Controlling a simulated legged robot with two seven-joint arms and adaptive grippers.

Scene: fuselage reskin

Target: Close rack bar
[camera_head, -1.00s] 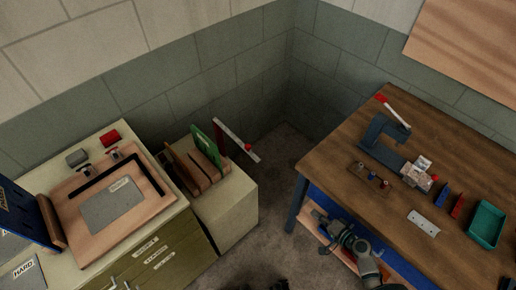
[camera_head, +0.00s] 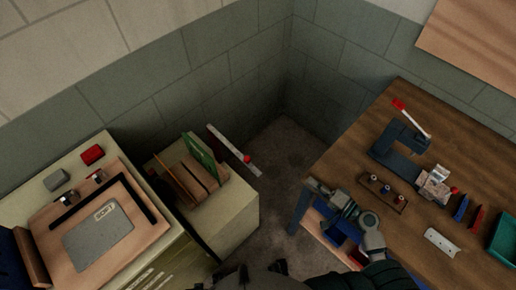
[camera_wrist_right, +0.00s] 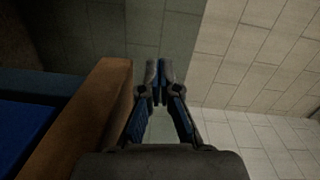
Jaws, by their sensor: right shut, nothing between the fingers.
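The rack (camera_head: 203,193) is a wooden holder on the low cream cabinet in the head view, with upright panels, one of them green (camera_head: 199,151), standing in its slots. The rack bar (camera_head: 228,144) is a pale bar with a red knob (camera_head: 247,158). It sticks out behind and to the right of the panels, angled away from the rack's front. My right gripper (camera_head: 311,185) is by the workbench's near left corner, right of the bar and apart from it. Its fingertips (camera_wrist_right: 160,82) are together and empty in the right wrist view. My left gripper is not in view.
The wooden workbench (camera_head: 445,140) on the right carries a dark clamp-like tool (camera_head: 398,145), small parts and a green tray (camera_head: 503,238). A cabinet with a wooden board (camera_head: 135,226) stands at the left. Open floor (camera_head: 285,150) lies between cabinet and bench.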

